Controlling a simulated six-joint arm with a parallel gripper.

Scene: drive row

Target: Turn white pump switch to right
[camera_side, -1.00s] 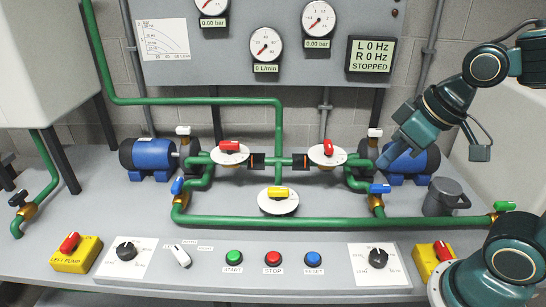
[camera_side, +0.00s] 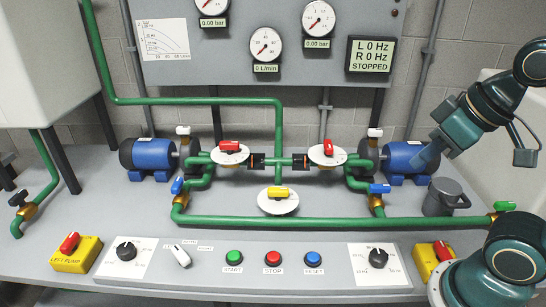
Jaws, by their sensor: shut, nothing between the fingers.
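The white pump switch (camera_side: 180,256) is on the front panel, left of the green START button. Its lever leans up and to the left, and the small labels behind it are partly hidden and too small to read fully. My gripper (camera_side: 424,160) is at the right, in front of the right blue pump motor (camera_side: 404,158) in the picture. It points down and left, shut and empty, far from the switch. Whether it touches the motor cannot be told.
START (camera_side: 234,257), STOP (camera_side: 273,258) and RESET (camera_side: 313,258) buttons sit right of the switch. A black left dial (camera_side: 126,251) is left of it. The green pipe (camera_side: 290,222) runs behind the panel. A grey can (camera_side: 443,197) stands below my gripper. The display (camera_side: 370,55) reads 0 Hz, STOPPED.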

